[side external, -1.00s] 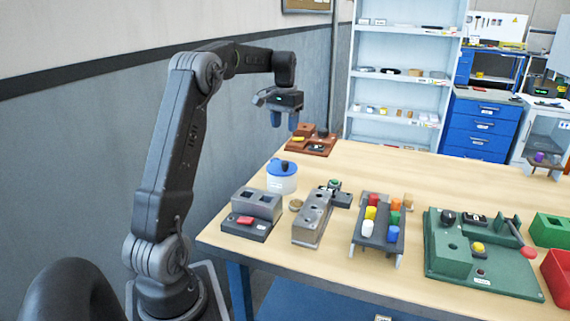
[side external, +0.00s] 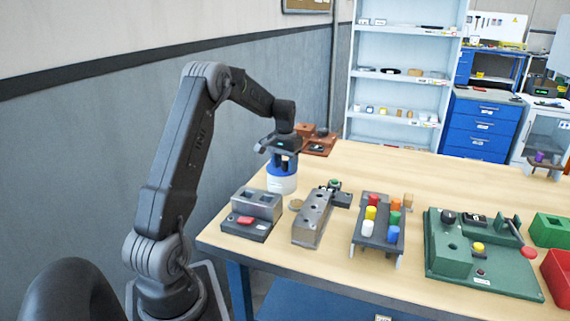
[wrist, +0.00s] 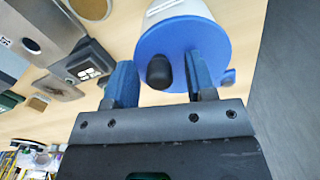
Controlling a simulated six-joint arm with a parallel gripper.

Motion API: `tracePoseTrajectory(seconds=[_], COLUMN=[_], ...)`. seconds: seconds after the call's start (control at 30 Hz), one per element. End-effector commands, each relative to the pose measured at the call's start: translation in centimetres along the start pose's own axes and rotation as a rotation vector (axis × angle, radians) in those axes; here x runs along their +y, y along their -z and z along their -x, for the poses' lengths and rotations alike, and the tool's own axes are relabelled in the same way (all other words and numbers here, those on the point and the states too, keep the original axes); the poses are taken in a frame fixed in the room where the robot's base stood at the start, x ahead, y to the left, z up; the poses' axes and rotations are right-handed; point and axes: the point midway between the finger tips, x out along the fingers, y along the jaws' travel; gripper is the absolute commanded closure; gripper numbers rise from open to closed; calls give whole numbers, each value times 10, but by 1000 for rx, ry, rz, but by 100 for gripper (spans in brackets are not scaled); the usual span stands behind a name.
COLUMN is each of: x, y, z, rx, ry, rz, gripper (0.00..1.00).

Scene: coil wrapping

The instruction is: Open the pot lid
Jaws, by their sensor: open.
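The white pot (side external: 282,184) stands upright on the table with its blue lid (side external: 270,168) on top. In the wrist view the blue lid (wrist: 205,32) fills the top middle, with its black knob (wrist: 160,72) in front. My gripper (side external: 284,162) is lowered over the lid. Its two blue fingers, also in the wrist view (wrist: 158,78), are open and straddle the knob, with a gap visible on each side. The side view hides the knob behind my fingers. I cannot tell whether the fingertips touch the lid.
A grey block with a red button (side external: 248,217) and a grey block with holes (side external: 313,215) stand in front of the pot. A rack of coloured pegs (side external: 380,222) and a green fixture (side external: 480,250) lie to the right. A brown fixture (side external: 318,142) is behind.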

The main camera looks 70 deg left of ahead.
Motion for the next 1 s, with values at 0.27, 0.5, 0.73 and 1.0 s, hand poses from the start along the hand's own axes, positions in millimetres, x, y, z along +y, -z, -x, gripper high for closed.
tracePoseTrajectory(seconds=[0.27, 0.5, 0.73, 1.0], x=[0, 0, 0, 0], y=[0, 0, 0, 0], z=[0, 0, 0, 0], rx=[0, 0, 0, 0], ry=[0, 0, 0, 1], rz=[0, 0, 0, 4], gripper=[59, 82, 100, 100])
